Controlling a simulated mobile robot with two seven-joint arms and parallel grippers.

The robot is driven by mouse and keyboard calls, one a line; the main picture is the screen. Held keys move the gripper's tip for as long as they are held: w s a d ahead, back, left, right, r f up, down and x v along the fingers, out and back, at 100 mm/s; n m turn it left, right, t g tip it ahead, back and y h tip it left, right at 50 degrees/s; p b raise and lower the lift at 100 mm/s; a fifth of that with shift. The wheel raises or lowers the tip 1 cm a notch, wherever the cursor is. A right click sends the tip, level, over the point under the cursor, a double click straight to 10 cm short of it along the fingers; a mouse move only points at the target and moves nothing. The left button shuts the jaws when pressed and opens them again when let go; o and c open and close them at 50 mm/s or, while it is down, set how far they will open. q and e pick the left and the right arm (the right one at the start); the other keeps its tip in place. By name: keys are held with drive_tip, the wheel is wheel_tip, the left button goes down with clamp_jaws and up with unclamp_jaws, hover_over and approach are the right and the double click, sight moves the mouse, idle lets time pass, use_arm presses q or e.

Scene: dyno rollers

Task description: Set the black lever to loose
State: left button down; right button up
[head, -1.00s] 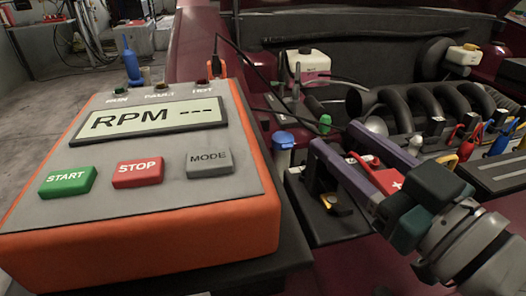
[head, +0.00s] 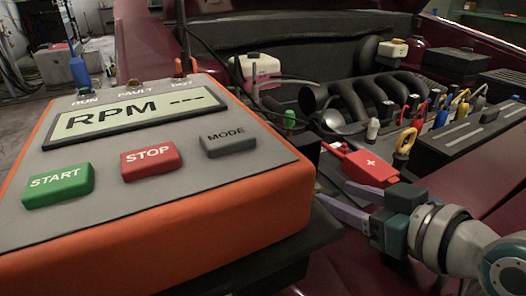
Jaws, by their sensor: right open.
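I cannot make out a black lever in the head view. My right gripper (head: 334,196) is open and empty at the lower right, its two purple-grey fingers pointing left. The box has a grey face with an "RPM ---" display (head: 130,115), a green START button (head: 58,187), a red STOP button (head: 151,161) and a grey MODE button (head: 228,143). My left gripper is not in view.
The box covers much of the left side. Beyond it lies an open engine bay with curved black pipes (head: 350,98), a white container (head: 258,68), and a black case (head: 480,135) with several coloured tools beside it. Dark red body panels surround the bay.

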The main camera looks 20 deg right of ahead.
drive_tip(key=shift+w+f, duration=0.2)
drive_tip(key=shift+w, duration=0.25)
drive_tip(key=shift+c, duration=0.3)
clamp_jaws()
